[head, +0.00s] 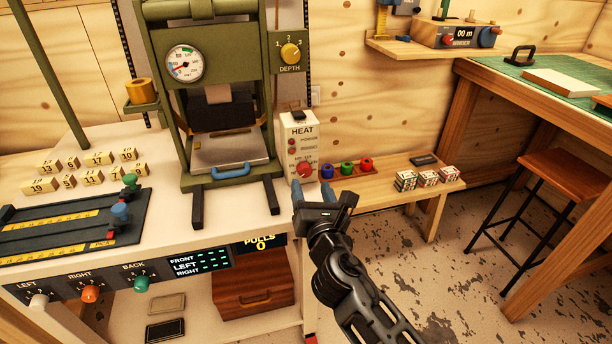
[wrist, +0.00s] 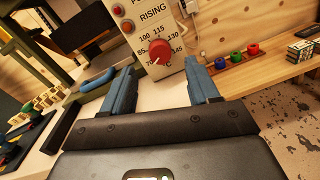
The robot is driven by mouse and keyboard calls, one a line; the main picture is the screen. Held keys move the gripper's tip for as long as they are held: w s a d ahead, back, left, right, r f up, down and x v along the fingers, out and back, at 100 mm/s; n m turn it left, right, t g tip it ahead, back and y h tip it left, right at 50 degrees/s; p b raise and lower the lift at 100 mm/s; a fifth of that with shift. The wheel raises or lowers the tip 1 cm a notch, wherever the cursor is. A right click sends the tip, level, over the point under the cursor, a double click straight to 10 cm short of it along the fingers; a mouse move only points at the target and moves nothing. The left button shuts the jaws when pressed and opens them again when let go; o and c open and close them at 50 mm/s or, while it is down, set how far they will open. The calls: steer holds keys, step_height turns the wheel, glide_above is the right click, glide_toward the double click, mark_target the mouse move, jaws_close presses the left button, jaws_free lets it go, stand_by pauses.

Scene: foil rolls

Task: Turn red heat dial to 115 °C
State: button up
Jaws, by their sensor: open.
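The red heat dial (head: 305,170) is on the front of the white HEAT box (head: 299,131), beside the green press. In the wrist view the dial (wrist: 159,50) is large, with marks 70, 85, 100, 115, 130 and 145 around it. Its pointer seems to face the lower left, near 70, but is too small to be sure. The RISING lamp (wrist: 127,26) sits above it to the left. My gripper (head: 312,189) is open and empty in front of the box, below the dial. Its blue fingers (wrist: 164,68) are spread to either side of the dial, apart from it.
The green press with a blue handle (head: 231,171) stands to the left. Blue, green and red rings (head: 347,168) and small patterned blocks (head: 428,178) sit on a low wooden bench to the right. Lettered dials line the table's front edge.

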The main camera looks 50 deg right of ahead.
mark_target(306, 173)
steer(key=shift+x, duration=2.65)
steer(key=shift+c, duration=0.3)
steer(key=c, duration=1)
